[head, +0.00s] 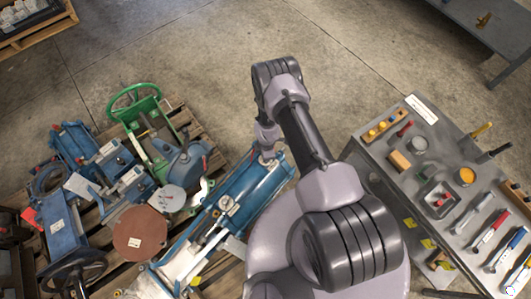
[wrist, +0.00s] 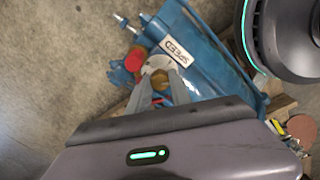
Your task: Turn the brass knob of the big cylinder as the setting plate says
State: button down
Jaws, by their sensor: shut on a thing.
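The brass knob (wrist: 159,79) is in the wrist view, on a pale round dial at the end of a blue body (wrist: 203,48). My gripper (wrist: 161,93) is shut on this knob, one finger on each side. A red knob (wrist: 134,59) is just left of the dial. In the head view my gripper (head: 267,157) is at the upper end of the long blue machine (head: 255,185); my arm hides part of it, and the knob is too small to make out.
A wooden pallet (head: 196,124) holds several machines, including a green one with a handwheel (head: 134,97) and a brown disc (head: 141,232). A grey bench (head: 420,170) with tools stands on the right. Concrete floor (head: 200,50) is clear behind.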

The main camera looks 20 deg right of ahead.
jog(key=shift+r+m+p, duration=0.2)
jog(key=shift+m+p, duration=0.5)
jog(key=shift+m, duration=0.2)
jog(key=m, duration=0.2)
jog(key=shift+f+m+p, duration=0.2)
jog(key=shift+m+p, duration=0.1)
jog(key=shift+p, duration=0.05)
jog(key=shift+f+m+b, duration=0.1)
jog(key=shift+m+b, duration=0.3)
jog(key=shift+m, duration=0.7)
jog(key=shift+m+t+b, duration=0.3)
jog(key=shift+m+b, duration=0.3)
jog(key=shift+m, duration=0.4)
jog(key=c, duration=1.2)
grip_release()
jog(key=shift+o, duration=0.2)
